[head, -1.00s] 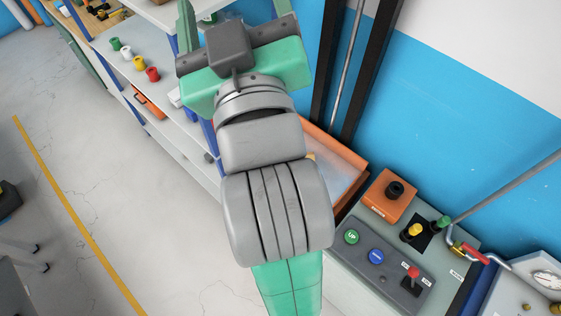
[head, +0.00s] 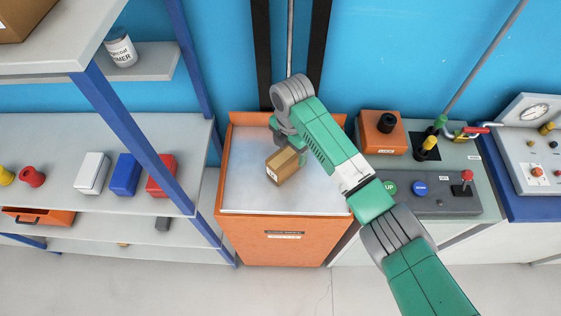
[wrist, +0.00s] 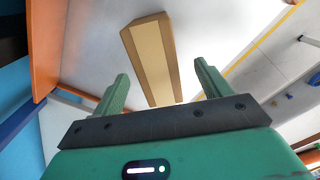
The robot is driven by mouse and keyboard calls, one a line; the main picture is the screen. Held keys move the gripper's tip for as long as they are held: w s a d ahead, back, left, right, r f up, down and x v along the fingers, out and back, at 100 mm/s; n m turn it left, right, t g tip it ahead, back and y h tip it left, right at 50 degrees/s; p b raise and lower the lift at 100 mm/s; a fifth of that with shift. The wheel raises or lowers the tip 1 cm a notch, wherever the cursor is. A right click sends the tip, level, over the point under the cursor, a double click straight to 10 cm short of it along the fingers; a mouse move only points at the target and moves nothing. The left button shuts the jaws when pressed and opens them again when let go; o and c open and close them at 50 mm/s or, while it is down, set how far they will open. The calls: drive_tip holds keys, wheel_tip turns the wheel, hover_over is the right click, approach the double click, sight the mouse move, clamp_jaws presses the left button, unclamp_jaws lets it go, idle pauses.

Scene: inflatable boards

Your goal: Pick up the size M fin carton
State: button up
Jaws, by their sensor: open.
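A small brown carton (head: 283,165) with a white label is at the orange lift box (head: 240,200), over its pale top. The label is too small to read, so I cannot tell its size letter. In the wrist view the carton (wrist: 150,55) has a lighter tan strip along it and lies ahead, between the lines of the two fingers. My gripper (wrist: 161,72) is open, with green fingers on either side of the carton's near end and gaps showing. In the head view my gripper is mostly hidden behind the arm and carton.
A shelf on the left holds white, blue and red boxes (head: 160,175). A larger brown carton (head: 22,15) and a primer can (head: 120,47) are higher up. A control panel (head: 430,195) with buttons and levers stands right of the lift. Dark rails (head: 262,60) rise behind.

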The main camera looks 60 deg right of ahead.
sight(287, 154)
drive_tip(key=f, duration=0.5)
drive_tip(key=shift+w+a+f, duration=0.15)
drive_tip(key=shift+w+f, duration=0.1)
drive_tip(key=shift+f, duration=0.15)
drive_tip(key=c, duration=1.3)
drive_tip(key=shift+r, duration=0.15)
drive_tip(key=shift+r, duration=0.3)
drive_tip(key=r, duration=0.3)
drive_tip(key=shift+s+a, duration=0.1)
drive_tip(key=shift+s, duration=0.25)
drive_tip(key=s+a, duration=0.2)
drive_tip(key=s, duration=0.2)
drive_tip(key=s+a, duration=0.1)
drive_tip(key=s, duration=0.4)
drive_tip(key=s+a+r, duration=0.1)
drive_tip(key=s+a, duration=0.1)
drive_tip(key=s, duration=0.3)
drive_tip(key=shift+s+a+r+p, duration=0.1)
drive_tip(key=shift+a+p, duration=0.25)
drive_tip(key=shift+p, duration=0.05)
